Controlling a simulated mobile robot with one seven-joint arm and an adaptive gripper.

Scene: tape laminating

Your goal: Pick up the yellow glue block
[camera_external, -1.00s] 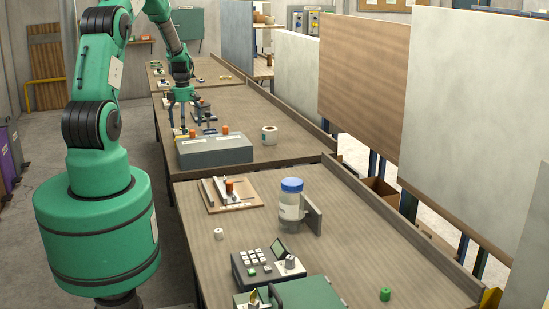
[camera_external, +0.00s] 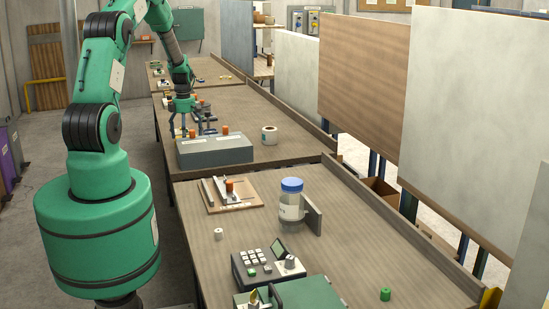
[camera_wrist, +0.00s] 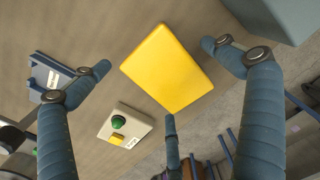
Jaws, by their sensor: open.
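The yellow glue block (camera_wrist: 167,68) lies flat on the brown table in the wrist view, turned at an angle. My gripper (camera_wrist: 160,76) is open above it, with three blue-grey fingers spread around the block: one to its left, one to its right and one at its lower edge. Whether any finger touches it, I cannot tell. Nothing is held. In the external view my gripper (camera_external: 183,122) hangs low over the middle table behind the grey box, and I cannot make out the block there.
A pale box with a green button (camera_wrist: 119,122) lies lower left of the block; a blue labelled fixture (camera_wrist: 50,73) is further left. The grey box (camera_external: 215,151) stands near my gripper. The table edge is close on the left.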

